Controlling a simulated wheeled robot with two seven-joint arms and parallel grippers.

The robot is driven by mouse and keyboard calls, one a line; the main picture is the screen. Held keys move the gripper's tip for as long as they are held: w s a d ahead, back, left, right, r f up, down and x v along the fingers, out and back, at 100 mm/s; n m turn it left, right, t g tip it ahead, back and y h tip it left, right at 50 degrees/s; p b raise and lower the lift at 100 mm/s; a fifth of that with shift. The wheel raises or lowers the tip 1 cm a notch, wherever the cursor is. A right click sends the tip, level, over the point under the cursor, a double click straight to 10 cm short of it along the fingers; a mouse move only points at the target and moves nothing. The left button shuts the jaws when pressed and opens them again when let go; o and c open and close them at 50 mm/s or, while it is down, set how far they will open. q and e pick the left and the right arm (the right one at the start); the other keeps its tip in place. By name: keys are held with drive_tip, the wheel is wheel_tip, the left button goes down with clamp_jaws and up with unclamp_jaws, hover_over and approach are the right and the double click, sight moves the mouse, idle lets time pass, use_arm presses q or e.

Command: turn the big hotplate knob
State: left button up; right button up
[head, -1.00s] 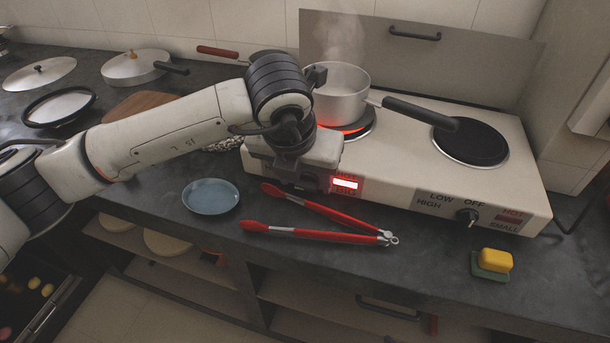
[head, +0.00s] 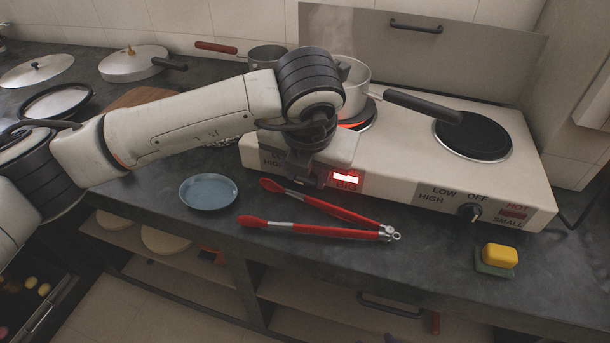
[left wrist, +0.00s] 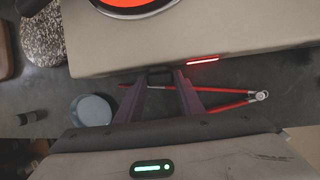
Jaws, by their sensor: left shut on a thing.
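The white two-plate hotplate (head: 400,165) stands on the dark counter. Its left, bigger plate glows red under a steaming pot (head: 356,92), and a red display (head: 345,178) is lit on the front panel beside my left gripper. My left gripper (head: 308,180) reaches down to the left part of that panel, at the big knob. In the left wrist view its fingers (left wrist: 160,78) are closed around the dark knob (left wrist: 160,73) at the hotplate's front edge. The knob's pointer is hidden, so its setting cannot be read. My right gripper is in neither view.
Red tongs (head: 330,212) and a blue plate (head: 208,190) lie in front of the hotplate. The small knob (head: 468,213) is on the right of the panel. The pot's black handle (head: 422,106) sticks out rightward. A yellow sponge (head: 500,255) sits near the counter's front edge.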

use_arm(q)
drive_tip(key=y+b, duration=0.2)
drive_tip(key=shift+s+d+f+t+b, duration=0.1)
drive_tip(key=shift+d+f+t+b, duration=0.15)
drive_tip(key=shift+d+t+b, duration=0.15)
drive_tip(key=y+b, duration=0.1)
drive_tip(key=m+y+b, duration=0.1)
drive_tip(key=shift+s+d+t+b, duration=0.1)
drive_tip(key=shift+d+t+b, duration=0.15)
drive_tip(key=shift+t+b, duration=0.15)
drive_tip(key=shift+y, duration=0.3)
drive_tip(key=o, duration=1.1)
drive_tip(key=shift+c, duration=0.2)
drive_tip(key=v, duration=1)
drive_tip(key=shift+s+d+p, duration=0.2)
drive_tip(key=shift+p, duration=0.1)
